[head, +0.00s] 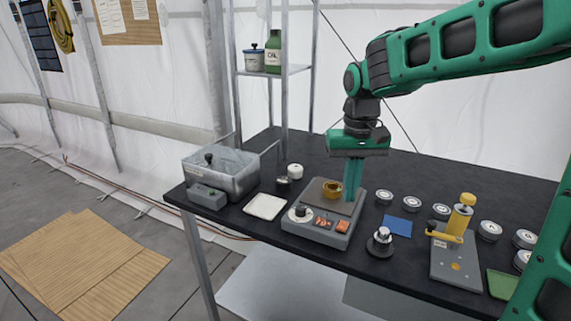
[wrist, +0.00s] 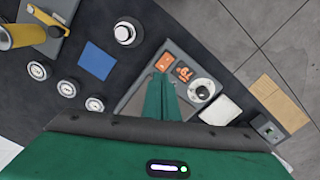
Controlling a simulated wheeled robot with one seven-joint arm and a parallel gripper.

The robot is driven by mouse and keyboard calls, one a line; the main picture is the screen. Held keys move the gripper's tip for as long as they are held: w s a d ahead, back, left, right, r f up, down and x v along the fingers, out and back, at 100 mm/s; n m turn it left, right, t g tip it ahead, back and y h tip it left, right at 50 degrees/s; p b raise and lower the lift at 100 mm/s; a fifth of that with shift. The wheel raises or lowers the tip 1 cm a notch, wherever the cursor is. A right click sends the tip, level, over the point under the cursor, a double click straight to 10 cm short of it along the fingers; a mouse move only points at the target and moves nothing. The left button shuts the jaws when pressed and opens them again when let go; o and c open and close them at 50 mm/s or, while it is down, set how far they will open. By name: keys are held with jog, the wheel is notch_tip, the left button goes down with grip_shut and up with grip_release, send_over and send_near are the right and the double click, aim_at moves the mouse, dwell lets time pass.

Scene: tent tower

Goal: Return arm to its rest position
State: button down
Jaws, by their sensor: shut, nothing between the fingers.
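My arm (head: 465,45) is green and reaches in from the right in the head view, bent down over the dark table. My gripper (head: 353,198) points straight down with its two teal fingers together and nothing between them. The fingertips are over the right part of the grey plate of a scale-like device (head: 315,240), beside a small brass cup (head: 332,189) on that plate. I cannot tell whether they touch the plate. In the wrist view the shut fingers (wrist: 160,92) cover part of the plate, and the brass cup is hidden.
A metal basin (head: 222,173) and a white tray (head: 265,206) stand left. A knob-topped weight (head: 380,242), a blue square (head: 397,226), several round tins (head: 411,203) and a yellow-handled press (head: 457,255) stand right. A shelf (head: 275,71) rises behind. The air above the table's left is mostly clear.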

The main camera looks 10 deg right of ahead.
jog(key=s+d+f+m, duration=0.2)
jog(key=s+d, duration=0.6)
jog(key=s, duration=0.5)
jog(key=s+d+f+m, duration=0.3)
jog(key=s+d, duration=0.5)
jog(key=s, duration=0.5)
jog(key=shift+f, duration=0.25)
jog(key=shift+w, duration=0.1)
jog(key=shift+w+f, duration=0.25)
jog(key=shift+w, duration=0.35)
